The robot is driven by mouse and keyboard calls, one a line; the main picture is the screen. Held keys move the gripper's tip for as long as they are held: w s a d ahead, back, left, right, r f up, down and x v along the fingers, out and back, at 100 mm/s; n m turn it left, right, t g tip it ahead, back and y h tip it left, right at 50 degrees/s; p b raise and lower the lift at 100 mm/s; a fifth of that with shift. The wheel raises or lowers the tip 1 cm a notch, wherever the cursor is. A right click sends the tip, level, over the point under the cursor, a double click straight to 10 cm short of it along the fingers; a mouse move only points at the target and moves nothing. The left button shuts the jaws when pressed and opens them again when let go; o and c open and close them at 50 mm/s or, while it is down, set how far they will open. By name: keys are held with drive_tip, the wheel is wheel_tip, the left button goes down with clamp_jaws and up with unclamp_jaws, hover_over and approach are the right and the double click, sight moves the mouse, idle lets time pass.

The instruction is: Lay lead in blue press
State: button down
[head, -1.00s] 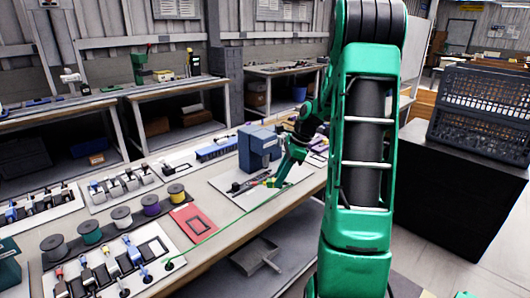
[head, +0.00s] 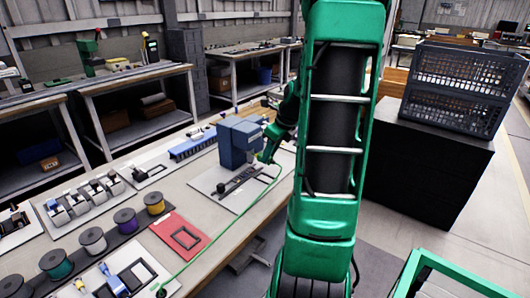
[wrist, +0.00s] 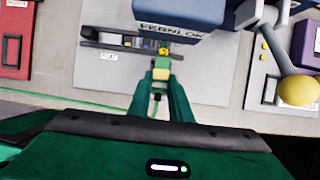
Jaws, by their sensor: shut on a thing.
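The blue press (head: 240,142) stands on a pale base plate at the far part of the bench; its lettered front (wrist: 190,45) fills the top of the wrist view. My gripper (wrist: 161,76) is shut on the lead's green and yellow connector end (wrist: 163,62), in front of the press. The yellow tip points at the press's lower front edge, beside a dark slotted rail (wrist: 110,42). I cannot tell whether it touches. The green lead (head: 222,235) trails back along the bench to a black round fitting. In the head view my gripper (head: 264,156) is small and partly hidden by my arm.
A red plate (head: 180,238), several wire spools (head: 125,220) and trays of small parts lie on the near bench. In the wrist view, a lever with a yellow ball knob (wrist: 298,90) is right of the gripper. Dark crates (head: 465,90) stand on a black cabinet at right.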

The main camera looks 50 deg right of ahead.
drive_tip(key=shift+s+d+f, duration=0.1)
drive_tip(key=shift+f, duration=1.5)
drive_tip(key=shift+s+d+f, duration=0.1)
drive_tip(key=shift+f, duration=1.5)
drive_tip(key=shift+f, duration=0.55)
drive_tip(key=c, duration=1.5)
unclamp_jaws()
drive_tip(key=shift+c, duration=0.2)
drive_tip(key=v, duration=1)
drive_tip(key=shift+r, duration=0.35)
drive_tip(key=shift+s, duration=0.1)
